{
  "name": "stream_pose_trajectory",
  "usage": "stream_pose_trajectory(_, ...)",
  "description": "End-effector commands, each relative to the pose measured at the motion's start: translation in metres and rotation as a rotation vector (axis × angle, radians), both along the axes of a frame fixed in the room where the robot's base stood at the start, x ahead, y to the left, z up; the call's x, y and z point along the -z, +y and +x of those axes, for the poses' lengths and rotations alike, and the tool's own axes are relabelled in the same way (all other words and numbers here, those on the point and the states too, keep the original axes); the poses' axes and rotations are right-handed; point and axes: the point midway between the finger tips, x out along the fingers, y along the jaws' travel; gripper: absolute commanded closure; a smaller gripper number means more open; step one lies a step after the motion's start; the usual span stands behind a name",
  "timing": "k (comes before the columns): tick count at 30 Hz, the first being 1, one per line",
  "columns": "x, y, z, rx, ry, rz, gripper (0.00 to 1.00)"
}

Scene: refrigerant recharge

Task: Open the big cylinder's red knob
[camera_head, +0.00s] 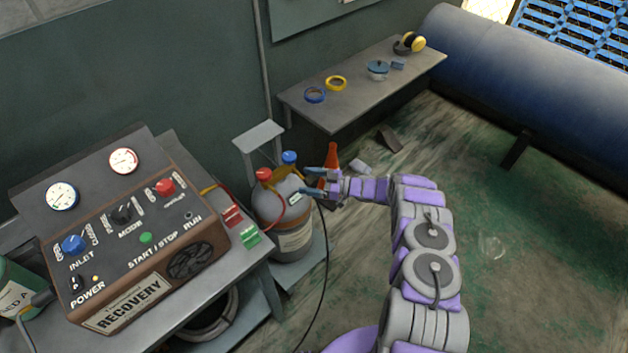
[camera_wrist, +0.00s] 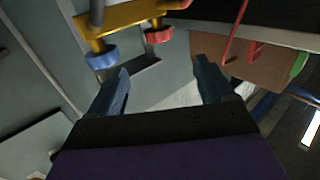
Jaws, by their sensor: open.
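The big cylinder (camera_head: 293,238) is a grey tank with a paper label, standing on a low platform beside the recovery machine's table. Its red knob (camera_head: 264,174) sits at the top left and its blue knob (camera_head: 289,157) at the top right. My gripper (camera_head: 310,181) is open at the cylinder's right side near its top, with nothing between the fingers. In the wrist view, the red knob (camera_wrist: 158,35) and the blue knob (camera_wrist: 101,57) hang from a brass valve bar (camera_wrist: 130,18), beyond the open fingers and apart from them.
The recovery machine (camera_head: 130,235) has its own red and blue knobs and stands on a table at left. A wall shelf (camera_head: 360,85) holds tape rolls. The floor at right is clear.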

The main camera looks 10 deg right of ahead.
Motion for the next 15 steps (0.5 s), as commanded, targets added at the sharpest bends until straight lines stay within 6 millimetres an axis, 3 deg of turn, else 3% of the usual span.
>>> stream_pose_trajectory(2,-0.003,-0.001,0.0,0.003,-0.001,0.015,0.18)
stream_pose_trajectory(5,-0.016,0.014,-0.001,0.01,0.001,0.084,0.18)
stream_pose_trajectory(11,-0.062,0.084,-0.004,0.104,0.03,0.324,0.18)
stream_pose_trajectory(15,-0.072,0.126,-0.013,0.227,0.078,0.424,0.18)
